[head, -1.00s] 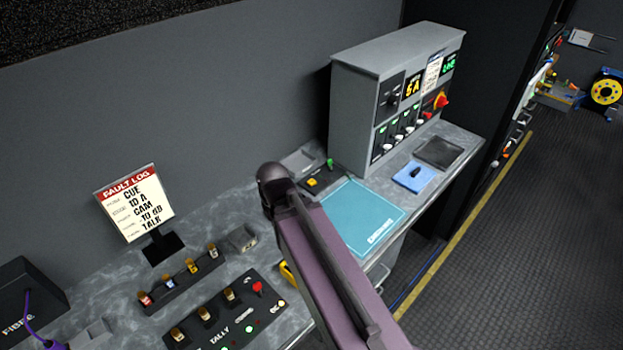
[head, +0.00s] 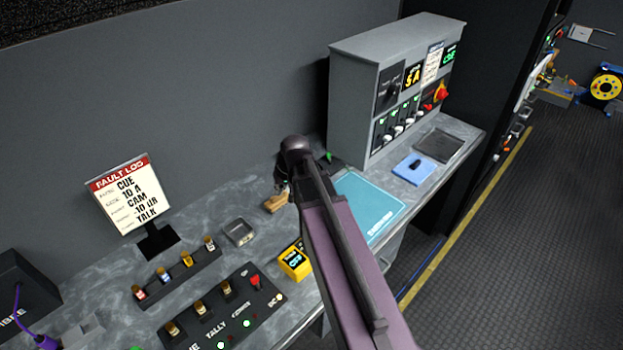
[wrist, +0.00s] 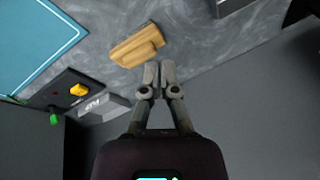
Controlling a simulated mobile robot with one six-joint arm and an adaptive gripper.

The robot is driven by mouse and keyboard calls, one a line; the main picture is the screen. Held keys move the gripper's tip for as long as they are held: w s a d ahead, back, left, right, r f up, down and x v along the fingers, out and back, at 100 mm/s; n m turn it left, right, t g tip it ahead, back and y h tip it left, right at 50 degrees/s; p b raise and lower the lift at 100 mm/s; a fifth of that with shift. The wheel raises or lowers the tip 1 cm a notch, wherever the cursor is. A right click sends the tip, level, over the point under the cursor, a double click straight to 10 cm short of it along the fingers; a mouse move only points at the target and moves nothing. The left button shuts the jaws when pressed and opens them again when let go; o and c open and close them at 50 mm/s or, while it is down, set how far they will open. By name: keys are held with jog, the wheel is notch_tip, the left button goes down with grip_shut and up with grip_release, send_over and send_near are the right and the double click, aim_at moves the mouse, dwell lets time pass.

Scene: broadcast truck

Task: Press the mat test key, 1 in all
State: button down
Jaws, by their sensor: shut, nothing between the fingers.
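A black box with a yellow key (wrist: 78,89) and a green knob (wrist: 55,119) sits beside the blue-green mat (wrist: 30,40) in the wrist view; I take this yellow key for the mat test key, though I can read no label for it. In the head view my arm covers the yellow key, while the mat (head: 372,200) shows to the right of the arm. My gripper (wrist: 158,68) is shut and empty, over the grey bench. It is apart from the key, which lies to its left in the wrist view.
A wooden block (wrist: 138,45) lies close to my fingertips. A yellow meter (head: 294,262), a small grey tray (head: 238,232) and the tally panel (head: 225,310) stand left of my arm. A tall grey console (head: 365,90) rises behind the mat.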

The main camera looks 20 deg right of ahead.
jog(key=w+d+m+t+y+b, duration=0.1)
jog(key=w+d+t+b, duration=0.3)
jog(key=w+d, duration=1)
jog(key=d+m+t, duration=0.1)
jog(key=d, duration=0.2)
jog(key=shift+d+m, duration=0.15)
jog(key=shift+m, duration=0.25)
jog(key=shift+f, duration=0.15)
notch_tip(320, 180, down, 9)
jog(key=b, duration=0.8)
jog(key=shift+b, duration=0.4)
dwell(0.3)
jog(key=shift+f+b, duration=0.3)
jog(key=shift+b, duration=0.15)
